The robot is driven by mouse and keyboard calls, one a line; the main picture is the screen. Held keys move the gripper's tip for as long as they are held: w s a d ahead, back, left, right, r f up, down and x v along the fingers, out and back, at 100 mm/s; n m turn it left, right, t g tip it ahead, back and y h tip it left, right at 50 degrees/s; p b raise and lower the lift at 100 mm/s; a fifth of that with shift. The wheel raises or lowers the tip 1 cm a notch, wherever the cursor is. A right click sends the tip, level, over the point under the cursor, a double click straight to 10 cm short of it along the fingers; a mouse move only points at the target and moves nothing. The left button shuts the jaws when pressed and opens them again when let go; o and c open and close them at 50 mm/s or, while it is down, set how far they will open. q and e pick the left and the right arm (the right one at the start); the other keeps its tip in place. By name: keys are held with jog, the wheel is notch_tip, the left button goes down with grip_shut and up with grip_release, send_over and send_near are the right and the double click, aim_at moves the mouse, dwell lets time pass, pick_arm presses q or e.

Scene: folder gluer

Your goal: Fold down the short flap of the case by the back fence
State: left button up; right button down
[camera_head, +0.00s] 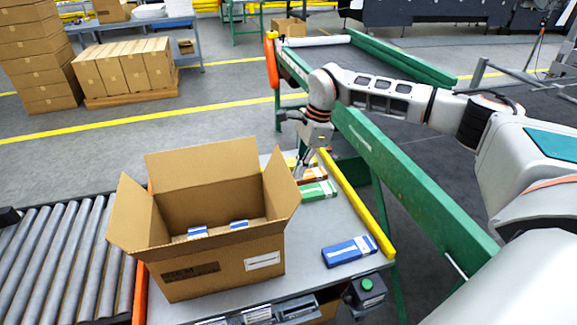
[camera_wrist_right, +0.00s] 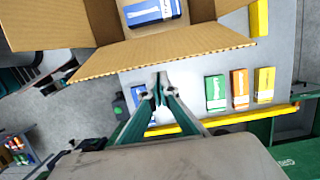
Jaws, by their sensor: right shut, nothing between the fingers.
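The open cardboard case (camera_head: 215,270) stands on the grey table with its flaps up. The short flap (camera_head: 281,188) on its right side, toward the yellow fence (camera_head: 355,205), stands up and leans outward. In the right wrist view this flap (camera_wrist_right: 175,57) crosses the upper middle. My right gripper (camera_head: 301,172) is shut and empty, just outside the flap on the fence side. In the wrist view its fingertips (camera_wrist_right: 158,77) point at the flap's edge; I cannot tell whether they touch. My left gripper is not in view.
Blue cartons (camera_head: 197,232) lie inside the case. Another blue carton (camera_head: 349,251), a green carton (camera_head: 318,190) and an orange carton (camera_head: 311,174) lie between case and fence. A roller conveyor (camera_head: 65,255) is at left. A green rail (camera_head: 400,175) runs beyond the fence.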

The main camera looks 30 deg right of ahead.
aim_at(280, 183)
jog(key=a, duration=0.2)
jog(key=w+a+p, duration=0.1)
jog(key=a, duration=0.2)
jog(key=shift+w+a, duration=0.15)
jog(key=shift+a, duration=0.15)
jog(key=shift+w+a, duration=0.15)
jog(key=shift+a, duration=0.65)
